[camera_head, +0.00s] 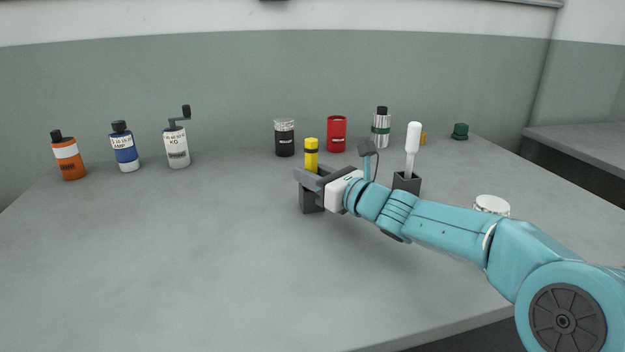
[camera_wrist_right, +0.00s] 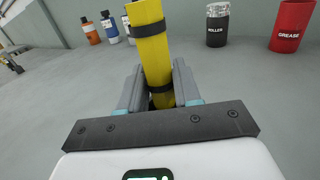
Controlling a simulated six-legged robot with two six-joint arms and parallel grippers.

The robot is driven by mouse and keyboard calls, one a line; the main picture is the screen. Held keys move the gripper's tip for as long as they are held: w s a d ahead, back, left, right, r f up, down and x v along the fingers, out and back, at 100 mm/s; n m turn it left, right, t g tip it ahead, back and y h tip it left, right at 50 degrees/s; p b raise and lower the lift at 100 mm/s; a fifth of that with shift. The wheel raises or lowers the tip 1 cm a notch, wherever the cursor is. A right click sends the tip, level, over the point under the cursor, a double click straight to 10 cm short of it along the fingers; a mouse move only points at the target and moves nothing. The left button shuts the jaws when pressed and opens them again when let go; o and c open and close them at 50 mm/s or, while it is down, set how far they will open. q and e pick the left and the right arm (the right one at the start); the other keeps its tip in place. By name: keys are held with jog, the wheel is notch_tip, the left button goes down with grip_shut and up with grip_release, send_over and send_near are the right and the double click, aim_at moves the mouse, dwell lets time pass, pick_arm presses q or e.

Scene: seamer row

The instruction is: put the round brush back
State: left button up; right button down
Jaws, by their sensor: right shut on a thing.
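My right gripper (camera_head: 308,178) is shut on a yellow handle with black bands (camera_head: 311,155). I take this to be the round brush, though its lower end is hidden behind the gripper. In the right wrist view the yellow handle (camera_wrist_right: 153,50) stands between the two grey fingers (camera_wrist_right: 157,80). A dark square holder (camera_head: 311,201) shows directly below the gripper; I cannot tell whether the brush's lower end is inside it. A second dark holder (camera_head: 407,183), to the right behind my arm, has a white-handled tool (camera_head: 412,145) upright in it. My left gripper is not in view.
An orange bottle (camera_head: 69,158), blue bottle (camera_head: 124,148) and white cranked can (camera_head: 177,144) stand at left. A white-lidded jar (camera_head: 491,204) is beyond my forearm. The front left is clear.

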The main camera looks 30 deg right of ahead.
jog(key=shift+r, duration=0.1)
jog(key=c, duration=0.8)
grip_release()
jog(key=v, duration=1.2)
